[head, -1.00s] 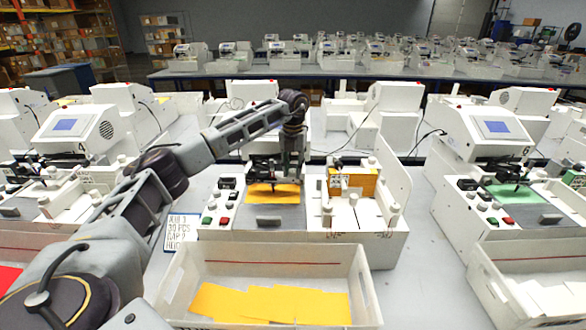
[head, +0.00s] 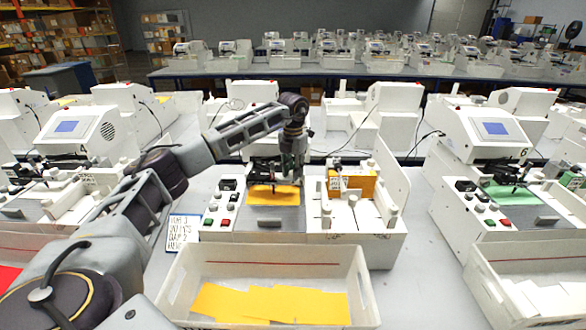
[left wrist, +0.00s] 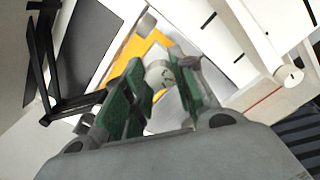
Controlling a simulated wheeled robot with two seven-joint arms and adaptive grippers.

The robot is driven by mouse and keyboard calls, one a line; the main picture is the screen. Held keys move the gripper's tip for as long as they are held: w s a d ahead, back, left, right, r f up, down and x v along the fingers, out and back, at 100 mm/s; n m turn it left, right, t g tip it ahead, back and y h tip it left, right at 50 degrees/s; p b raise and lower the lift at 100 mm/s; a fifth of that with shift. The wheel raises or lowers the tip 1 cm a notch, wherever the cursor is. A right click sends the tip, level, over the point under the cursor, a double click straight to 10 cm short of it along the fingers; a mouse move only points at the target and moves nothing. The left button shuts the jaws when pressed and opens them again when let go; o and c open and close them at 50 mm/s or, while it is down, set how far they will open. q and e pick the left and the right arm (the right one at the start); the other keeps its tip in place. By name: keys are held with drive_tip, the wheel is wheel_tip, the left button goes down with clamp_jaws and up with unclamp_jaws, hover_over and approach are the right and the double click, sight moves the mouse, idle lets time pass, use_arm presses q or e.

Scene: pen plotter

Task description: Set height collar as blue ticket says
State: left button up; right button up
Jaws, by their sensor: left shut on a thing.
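The ticket (head: 182,232), a white card with a blue edge and dark handwriting too small to read surely, stands left of the middle plotter (head: 266,212). My left gripper (head: 290,168) is down at the back of this plotter, by its pen area. In the left wrist view its green-padded fingers (left wrist: 160,88) are shut on a pale round knob-like piece (left wrist: 158,72) with dark marks, which looks like the height collar. The marks cannot be read. In the head view my arm and fingers hide the collar. My right gripper is not in view.
A yellow card (head: 272,194) lies on the plotter bed. A white bin (head: 270,262) with yellow cards stands in front. A yellow stack (head: 352,185) is in the right-hand bay. Other plotters (head: 495,140) stand close on both sides.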

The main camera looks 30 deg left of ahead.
use_arm(q)
drive_tip(key=shift+r+m, duration=0.1)
drive_tip(key=shift+m, duration=0.7)
drive_tip(key=m+p, duration=0.1)
drive_tip(key=m, duration=0.3)
drive_tip(key=shift+m+p, duration=0.3)
drive_tip(key=shift+m, duration=0.6)
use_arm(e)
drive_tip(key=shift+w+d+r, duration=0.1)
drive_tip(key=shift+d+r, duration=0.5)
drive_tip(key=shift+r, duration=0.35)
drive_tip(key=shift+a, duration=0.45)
